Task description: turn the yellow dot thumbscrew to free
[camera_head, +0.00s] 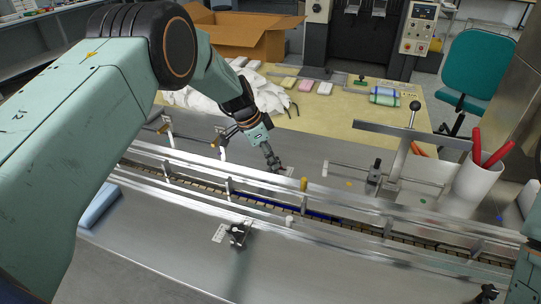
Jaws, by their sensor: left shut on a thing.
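My left gripper (274,164) is down at the machine deck behind the guide rails, beside a small white scale plate (288,171). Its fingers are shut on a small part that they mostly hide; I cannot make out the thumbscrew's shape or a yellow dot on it. A small yellow dot (349,183) shows on the deck to the right of the gripper. A dark clamp block (374,173) stands on a rod beyond that dot.
Long metal guide rails (330,211) run along the conveyor in front of the gripper. A yellow-topped post (303,185) stands close on its right. A black knob (240,233) sits on the near deck. A white cup (474,184) with red handles stands at right.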

